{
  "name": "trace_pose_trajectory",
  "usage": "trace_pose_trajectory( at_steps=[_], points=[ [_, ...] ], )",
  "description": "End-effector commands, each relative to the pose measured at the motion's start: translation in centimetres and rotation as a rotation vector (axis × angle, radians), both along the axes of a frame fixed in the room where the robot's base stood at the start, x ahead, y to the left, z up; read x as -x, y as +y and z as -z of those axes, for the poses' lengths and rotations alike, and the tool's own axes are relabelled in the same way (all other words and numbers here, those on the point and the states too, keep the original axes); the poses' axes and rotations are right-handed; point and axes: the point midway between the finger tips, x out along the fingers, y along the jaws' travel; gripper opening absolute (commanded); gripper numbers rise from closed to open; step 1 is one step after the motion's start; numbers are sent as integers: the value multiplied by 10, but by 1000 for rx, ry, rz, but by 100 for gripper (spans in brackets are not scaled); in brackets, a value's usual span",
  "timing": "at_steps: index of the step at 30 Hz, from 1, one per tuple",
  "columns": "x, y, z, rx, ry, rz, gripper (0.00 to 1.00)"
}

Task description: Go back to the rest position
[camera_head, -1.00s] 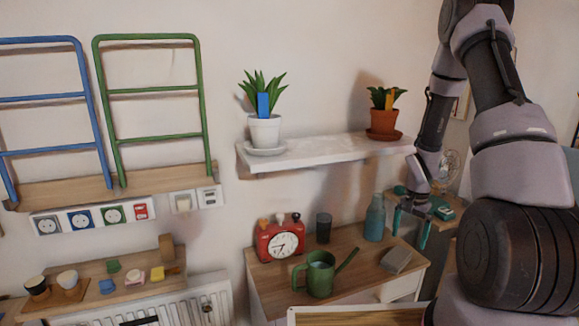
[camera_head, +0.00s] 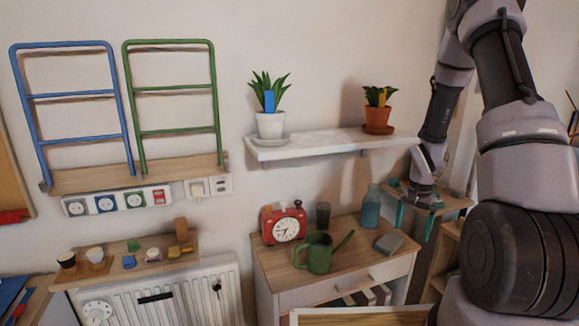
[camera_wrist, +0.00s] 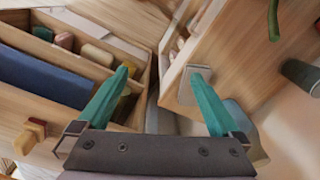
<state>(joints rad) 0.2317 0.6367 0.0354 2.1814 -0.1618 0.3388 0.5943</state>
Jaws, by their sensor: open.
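My gripper (camera_head: 415,217) hangs at the right in the head view, with its two teal fingers pointing down, spread apart and empty. It appears to the right of the teal bottle (camera_head: 371,207) and the grey block (camera_head: 389,242). In the wrist view, my gripper (camera_wrist: 160,73) also shows open, with nothing between its fingers. Behind the fingers are an open wooden compartment (camera_wrist: 143,82) with several items on the left and a wooden cabinet (camera_wrist: 235,45) on the right. My arm comes down from the top right.
The cabinet bears a red clock (camera_head: 284,224), a green watering can (camera_head: 319,256) and a dark cup (camera_head: 323,215). A white wall shelf (camera_head: 330,145) holds two potted plants. A wooden side shelf (camera_head: 455,203) stands close behind my gripper. A radiator (camera_head: 180,295) is at lower left.

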Motion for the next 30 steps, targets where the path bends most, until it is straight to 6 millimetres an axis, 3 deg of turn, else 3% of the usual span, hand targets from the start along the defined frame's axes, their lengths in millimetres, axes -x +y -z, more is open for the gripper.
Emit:
trace_pose_trajectory(
  at_steps=[11, 17, 24, 30],
  points=[
    [-4, 14, -80, 15, -81, -50, 100],
    [6, 31, -157, 23, -167, -104, 100],
    [46, 62, -256, 20, -296, -191, 100],
    [95, 88, -321, 6, -408, -272, 100]
  ],
)
